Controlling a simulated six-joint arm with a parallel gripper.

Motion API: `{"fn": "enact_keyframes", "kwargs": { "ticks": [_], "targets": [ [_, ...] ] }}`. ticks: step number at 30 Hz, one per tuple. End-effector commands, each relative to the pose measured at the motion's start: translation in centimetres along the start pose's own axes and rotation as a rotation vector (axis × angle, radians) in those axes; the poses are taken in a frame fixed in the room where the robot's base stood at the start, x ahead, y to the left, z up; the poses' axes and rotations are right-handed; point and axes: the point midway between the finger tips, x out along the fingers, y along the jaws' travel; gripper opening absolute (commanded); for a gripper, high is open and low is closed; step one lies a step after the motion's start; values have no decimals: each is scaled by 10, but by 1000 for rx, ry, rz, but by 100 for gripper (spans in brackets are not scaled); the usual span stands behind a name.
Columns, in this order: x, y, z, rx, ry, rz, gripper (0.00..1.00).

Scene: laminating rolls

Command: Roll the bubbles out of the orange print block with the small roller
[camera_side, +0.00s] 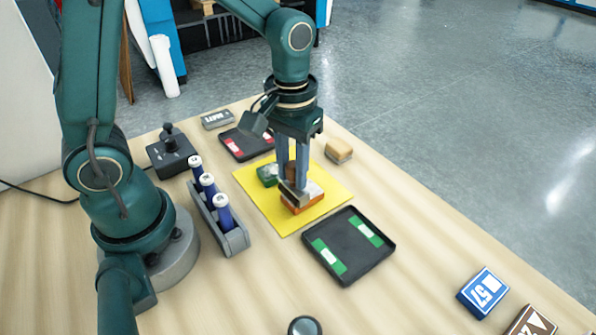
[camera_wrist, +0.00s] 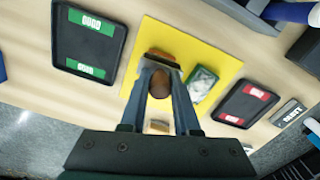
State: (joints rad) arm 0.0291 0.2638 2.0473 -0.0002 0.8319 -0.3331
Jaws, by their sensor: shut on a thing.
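The orange print block (camera_side: 308,203), with a pale top, lies on the yellow mat (camera_side: 262,206). Its edge also shows in the wrist view (camera_wrist: 160,54) beyond my fingertips. My gripper (camera_side: 294,178) points down over this block and is shut on the small roller, whose brown rounded handle (camera_wrist: 160,84) shows between the fingers. The roller's lower end is at the block's top on its left part. I cannot tell whether it touches. A green print block (camera_side: 267,175) with a whitish patch on top lies beside it on the mat, partly hidden by my gripper in the side view.
A black tray with green labels (camera_side: 350,269) stands in front, one with red labels (camera_side: 240,154) behind. A grey rack (camera_side: 235,241) holds blue cylinders on the left. A tan block (camera_side: 339,151), a grey labelled block (camera_side: 217,119) and a blue block (camera_side: 483,293) lie around.

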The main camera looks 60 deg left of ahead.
Motion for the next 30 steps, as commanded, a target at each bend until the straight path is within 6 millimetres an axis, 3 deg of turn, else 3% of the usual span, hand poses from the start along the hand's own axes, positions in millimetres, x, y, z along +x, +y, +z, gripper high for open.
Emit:
{"fn": "enact_keyframes", "kwargs": {
  "ticks": [30],
  "targets": [
    [1,8,-31,-1,1,0,0]
  ]
}}
